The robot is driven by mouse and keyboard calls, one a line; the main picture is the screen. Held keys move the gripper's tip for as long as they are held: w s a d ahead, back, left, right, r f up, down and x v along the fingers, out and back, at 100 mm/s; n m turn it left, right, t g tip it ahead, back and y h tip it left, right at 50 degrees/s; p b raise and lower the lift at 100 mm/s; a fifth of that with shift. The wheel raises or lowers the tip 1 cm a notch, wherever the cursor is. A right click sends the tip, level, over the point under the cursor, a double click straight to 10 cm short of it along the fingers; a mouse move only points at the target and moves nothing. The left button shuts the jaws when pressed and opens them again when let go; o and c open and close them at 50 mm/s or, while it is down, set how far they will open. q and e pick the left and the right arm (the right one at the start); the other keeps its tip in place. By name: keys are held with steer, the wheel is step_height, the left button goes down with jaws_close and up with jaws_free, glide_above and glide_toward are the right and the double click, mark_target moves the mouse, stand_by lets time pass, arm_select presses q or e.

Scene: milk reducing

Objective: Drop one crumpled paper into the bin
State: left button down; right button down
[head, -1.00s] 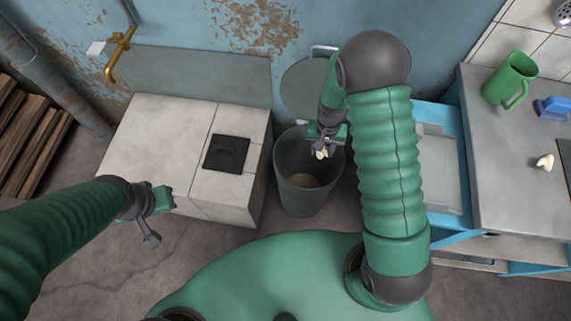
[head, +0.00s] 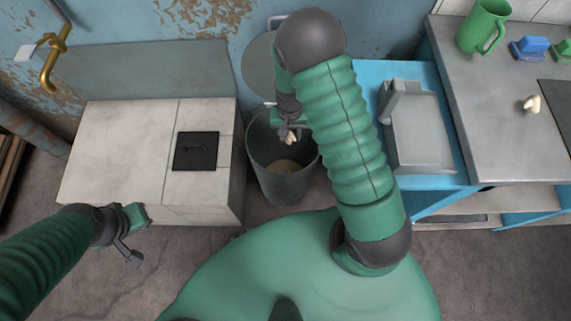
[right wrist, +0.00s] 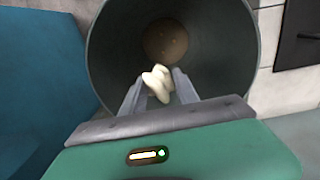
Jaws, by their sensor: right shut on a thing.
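A crumpled paper (head: 291,138), small and cream-coloured, is held in my right gripper (head: 287,133) over the mouth of the bin. In the right wrist view the paper (right wrist: 157,82) sits between the two fingers of my right gripper (right wrist: 155,88). The dark grey round bin (head: 282,187) stands on the floor, and its brownish bottom shows below the paper. A second crumpled paper (head: 532,104) lies on the grey counter at the right. My left gripper (head: 140,232) is at the lower left, away from the bin; its fingers are too small to judge.
A white tiled block (head: 120,150) with a dark hatch (head: 196,151) stands just left of the bin. A round lid (head: 259,65) leans on the wall behind. The counter (head: 490,140) holds a green mug (head: 484,27) and a blue object (head: 528,48).

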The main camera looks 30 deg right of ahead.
steer(key=c, duration=0.8)
jaws_free()
steer(key=shift+a, duration=0.15)
steer(key=shift+c, duration=0.2)
steer(key=shift+d, duration=0.25)
arm_select(q)
steer(key=w+p+v, duration=0.1)
steer(key=p+v, duration=0.4)
steer(key=p, duration=0.1)
steer(key=shift+a+r, duration=0.15)
steer(key=shift+r, duration=0.4)
arm_select(e)
step_height(320, 180, up, 17)
steer(key=shift+a+f, duration=0.15)
steer(key=shift+w, duration=0.1)
